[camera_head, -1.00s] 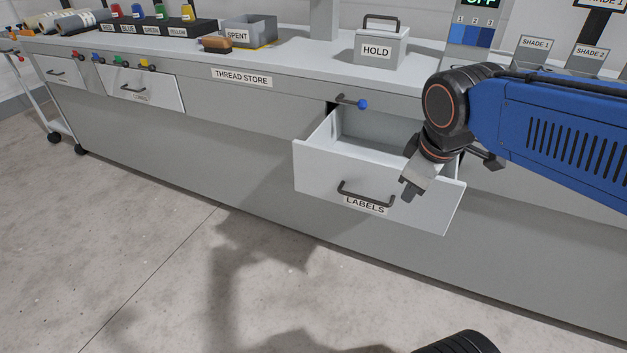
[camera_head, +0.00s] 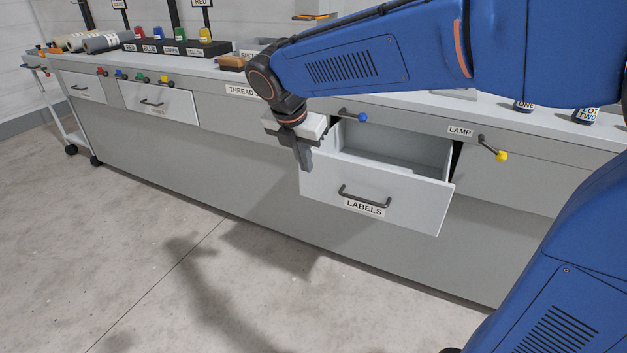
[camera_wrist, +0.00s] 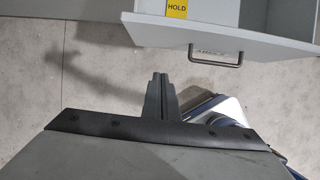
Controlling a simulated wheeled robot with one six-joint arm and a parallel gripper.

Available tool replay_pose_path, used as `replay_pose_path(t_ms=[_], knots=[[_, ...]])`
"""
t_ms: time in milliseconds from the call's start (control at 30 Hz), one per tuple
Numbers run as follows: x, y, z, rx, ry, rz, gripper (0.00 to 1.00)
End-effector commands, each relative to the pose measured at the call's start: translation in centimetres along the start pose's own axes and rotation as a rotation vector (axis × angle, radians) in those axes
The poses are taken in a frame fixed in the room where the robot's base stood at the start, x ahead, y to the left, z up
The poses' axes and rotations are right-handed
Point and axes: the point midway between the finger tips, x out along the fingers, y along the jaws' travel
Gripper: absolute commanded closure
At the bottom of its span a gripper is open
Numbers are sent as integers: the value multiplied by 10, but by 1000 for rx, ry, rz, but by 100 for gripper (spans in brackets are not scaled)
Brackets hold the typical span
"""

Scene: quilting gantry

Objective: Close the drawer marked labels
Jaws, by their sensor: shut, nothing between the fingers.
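The labels drawer (camera_head: 400,202) stands pulled out of the grey bench, with a dark bar handle (camera_head: 364,196) and a LABELS plate on its front. In the wrist view the drawer (camera_wrist: 283,46) is at the upper right, its handle (camera_wrist: 216,62) facing down in the picture. My gripper (camera_head: 306,165) is shut and empty. It is at the left end of the drawer front in the head view, pointing down. In the wrist view the gripper fingers (camera_wrist: 158,80) are to the left of the handle and apart from it. Whether they touch the drawer's left corner I cannot tell.
A blue knob (camera_head: 363,117) sticks out just above the open drawer, and a yellow knob (camera_head: 502,156) is to its right by the LAMP sign. A yellow HOLD tag (camera_wrist: 177,8) shows inside the drawer. The floor in front is clear.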

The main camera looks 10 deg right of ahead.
Motion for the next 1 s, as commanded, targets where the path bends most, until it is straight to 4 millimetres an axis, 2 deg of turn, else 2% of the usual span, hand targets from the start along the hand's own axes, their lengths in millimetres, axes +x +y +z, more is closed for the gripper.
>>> replay_pose_path(t_ms=[167,267,733,1000], knots=[[8,5,-1,-32,-3,-2,100],[20,4,-1,-31,-2,-4,100],[101,4,0,-28,-1,-4,100],[112,5,30,-26,-3,-2,100]])
